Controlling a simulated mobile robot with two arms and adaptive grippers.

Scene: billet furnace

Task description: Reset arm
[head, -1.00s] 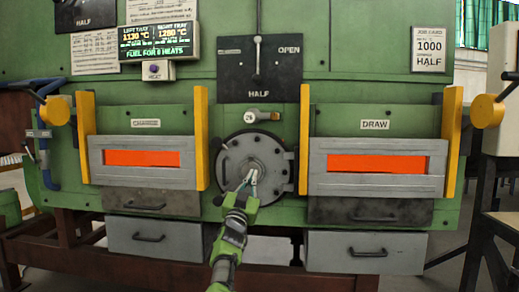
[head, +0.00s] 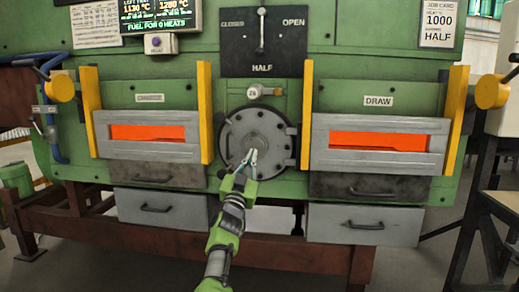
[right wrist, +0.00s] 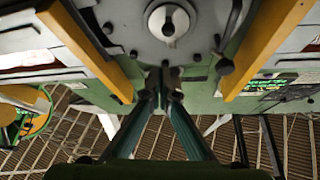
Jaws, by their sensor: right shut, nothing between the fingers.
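My right arm comes up from the bottom middle of the head view. My right gripper (head: 249,157) is shut and empty, in front of the lower part of the round grey hatch (head: 237,132) on the green furnace. In the right wrist view the fingertips of the right gripper (right wrist: 168,72) are together, just below the hatch's central hub (right wrist: 169,22). I cannot tell whether the tips touch the hatch. My left gripper is not in view.
Glowing doors stand left (head: 147,133) and right (head: 376,141) of the hatch, between yellow posts. Grey drawers (head: 157,209) lie below. A lever panel (head: 263,42) marked CLOSED, HALF and OPEN is above, its lever upright. A table edge (head: 503,207) is at the right.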

